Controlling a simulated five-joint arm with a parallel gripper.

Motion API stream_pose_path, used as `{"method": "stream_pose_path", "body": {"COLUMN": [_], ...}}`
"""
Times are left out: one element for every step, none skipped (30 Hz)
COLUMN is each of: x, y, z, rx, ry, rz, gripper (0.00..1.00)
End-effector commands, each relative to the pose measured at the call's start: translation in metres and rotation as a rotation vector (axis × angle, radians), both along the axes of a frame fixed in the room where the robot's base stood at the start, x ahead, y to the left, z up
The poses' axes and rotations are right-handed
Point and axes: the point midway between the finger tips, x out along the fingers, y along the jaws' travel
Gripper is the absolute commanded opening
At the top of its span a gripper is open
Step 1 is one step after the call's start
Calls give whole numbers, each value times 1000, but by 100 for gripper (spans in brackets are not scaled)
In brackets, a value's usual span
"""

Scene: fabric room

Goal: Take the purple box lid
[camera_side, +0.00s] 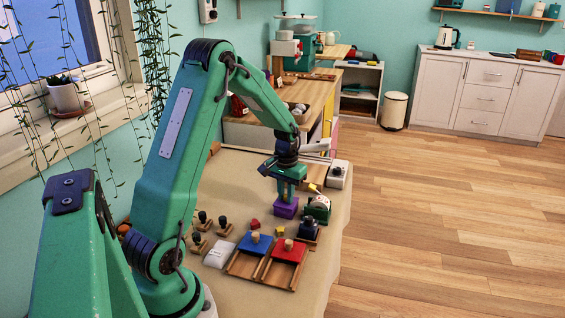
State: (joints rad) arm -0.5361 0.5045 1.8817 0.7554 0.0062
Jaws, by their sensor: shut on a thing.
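A small purple box (286,210) stands on the beige cloth of the table, toward the right side of the work area. My gripper (286,196) points down right over it, with the fingers at the top of the box. The fingers are shut on the purple lid, which is mostly hidden by them. I cannot tell whether the lid is on the box or lifted a little.
Several small stands and a white packet (219,254) lie left.

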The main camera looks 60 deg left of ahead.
Motion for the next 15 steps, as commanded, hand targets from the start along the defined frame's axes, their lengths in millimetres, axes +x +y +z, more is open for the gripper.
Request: {"method": "stream_pose_path", "body": {"x": [0,0,0,0,0,0,0,0,0,0,0,0,1,1,1], "y": [0,0,0,0,0,0,0,0,0,0,0,0,0,0,0], "z": [0,0,0,0,0,0,1,1,2,3,5,7,9,12,15], "rx": [0,0,0,0,0,0,0,0,1,1,1,1,1,2,2], "ry": [0,0,0,0,0,0,0,0,-1,-1,-1,-2,-2,-3,-3], "rz": [0,0,0,0,0,0,0,0,0,0,0,0,0,0,0], "gripper": [0,0,0,0,0,0,0,0,0,0,0,0,0,0,0]}}
